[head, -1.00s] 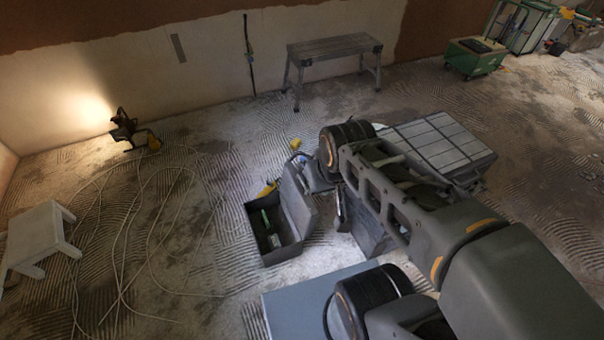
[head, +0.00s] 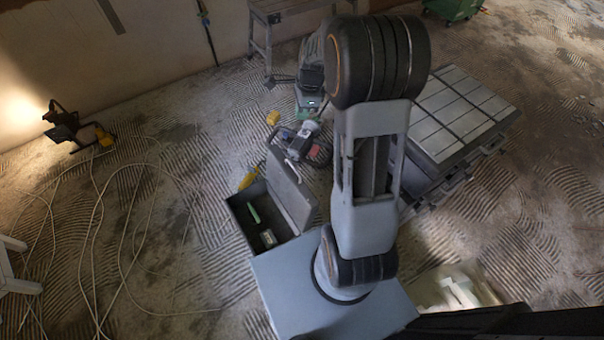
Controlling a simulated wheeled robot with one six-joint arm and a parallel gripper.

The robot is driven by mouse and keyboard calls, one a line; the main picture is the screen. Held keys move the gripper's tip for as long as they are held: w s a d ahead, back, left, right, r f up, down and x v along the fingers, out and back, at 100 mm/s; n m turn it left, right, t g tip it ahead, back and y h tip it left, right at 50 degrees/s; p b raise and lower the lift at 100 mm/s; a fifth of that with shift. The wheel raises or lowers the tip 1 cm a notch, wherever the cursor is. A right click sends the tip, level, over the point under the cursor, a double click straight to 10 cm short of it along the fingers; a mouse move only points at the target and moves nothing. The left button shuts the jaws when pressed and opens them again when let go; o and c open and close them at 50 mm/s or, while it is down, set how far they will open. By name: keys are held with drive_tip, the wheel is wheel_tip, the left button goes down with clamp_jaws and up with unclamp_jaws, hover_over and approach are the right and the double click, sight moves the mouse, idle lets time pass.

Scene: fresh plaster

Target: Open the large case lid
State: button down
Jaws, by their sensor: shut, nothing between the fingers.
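The large case (head: 455,125) stands on the floor right of my arm, with a grey panelled lid on top and latches along its near side. Its lid looks closed, and my arm hides its left edge. My arm rises in the middle and bends over at the elbow. My gripper (head: 296,153) seems to hang left of the arm, beyond the small open box, well apart from the large case. It is shut and empty, small and hard to make out against the clutter.
A small dark box (head: 235,212) stands open, its lid (head: 291,192) raised, with a green item inside. A yellow block (head: 272,118) lies beyond it. A work lamp (head: 65,128) and looping cable are at left. A step bench (head: 262,45) stands behind. Floor right of the case is clear.

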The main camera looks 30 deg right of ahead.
drive_tip(key=w+d+f+m+y+b, duration=0.1)
drive_tip(key=d+f+m+b, duration=0.2)
drive_tip(key=f, duration=0.5)
drive_tip(key=w+d+f+m+g+b, duration=0.1)
drive_tip(key=w+d+f+m, duration=0.15)
drive_tip(key=f+m, duration=0.45)
drive_tip(key=d+f+m+y+b, duration=0.1)
drive_tip(key=d+f+m+b, duration=0.15)
drive_tip(key=f, duration=0.65)
drive_tip(key=a+f+m+b, duration=0.1)
drive_tip(key=a+f+b, duration=0.1)
drive_tip(key=a+f, duration=0.4)
drive_tip(key=shift+s+x, duration=0.2)
drive_tip(key=shift+x, duration=1.4)
drive_tip(key=shift+d, duration=0.15)
